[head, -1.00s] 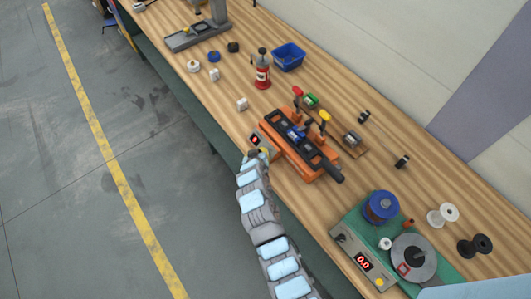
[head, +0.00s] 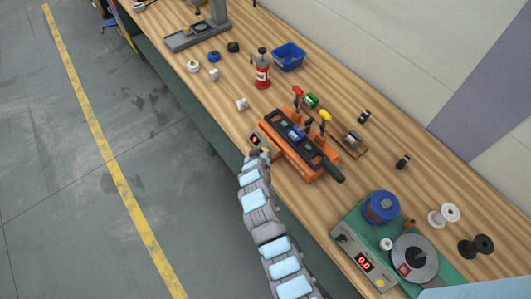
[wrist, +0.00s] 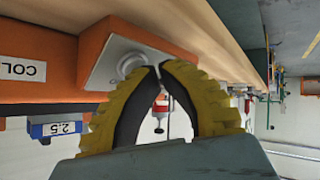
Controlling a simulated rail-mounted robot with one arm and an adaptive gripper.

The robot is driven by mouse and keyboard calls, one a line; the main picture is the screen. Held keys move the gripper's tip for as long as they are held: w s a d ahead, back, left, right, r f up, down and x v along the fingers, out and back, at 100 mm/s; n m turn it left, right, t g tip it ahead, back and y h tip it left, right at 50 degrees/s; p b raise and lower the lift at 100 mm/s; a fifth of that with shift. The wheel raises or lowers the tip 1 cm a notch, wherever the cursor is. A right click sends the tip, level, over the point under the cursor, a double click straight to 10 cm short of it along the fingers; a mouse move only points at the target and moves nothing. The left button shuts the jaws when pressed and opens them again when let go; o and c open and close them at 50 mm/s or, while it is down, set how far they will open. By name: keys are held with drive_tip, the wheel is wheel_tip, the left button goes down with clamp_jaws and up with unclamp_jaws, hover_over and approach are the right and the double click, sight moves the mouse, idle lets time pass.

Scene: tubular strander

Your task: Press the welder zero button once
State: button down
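The orange welder (head: 318,168) with a black top bar stands on the bench in the head view. In the wrist view, a sloped grey panel (wrist: 105,62) on an orange housing holds a round grey button (wrist: 130,65). My gripper (wrist: 160,68) has yellow fingers with black inner pads, and their tips are together with nothing seen between them. The tips are beside the button in that view; I cannot tell whether they touch it. In the head view my gripper (head: 264,152) is at the small box, partly hiding its front.
A green machine (head: 345,236) with a red 0.0 display stands at the right. A red-and-white bottle-like tool (head: 262,72), a blue bin (head: 288,57) and several small spools and blocks lie around the welder. Open floor runs along the bench's left side.

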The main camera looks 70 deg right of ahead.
drive_tip(key=shift+d+f, duration=0.15)
drive_tip(key=shift+f, duration=0.05)
drive_tip(key=shift+r, duration=0.15)
idle(0.5)
drive_tip(key=shift+w+a+r, duration=0.2)
drive_tip(key=shift+a+r, duration=0.25)
drive_tip(key=shift+a, duration=0.05)
drive_tip(key=shift+w+a+r+b, duration=0.25)
drive_tip(key=shift+w+a+r, duration=0.25)
drive_tip(key=shift+a+r, duration=0.35)
drive_tip(key=shift+w+a+r+b, duration=0.2)
drive_tip(key=shift+w+a+r, duration=0.35)
drive_tip(key=shift+r, duration=0.4)
drive_tip(key=shift+a, duration=0.1)
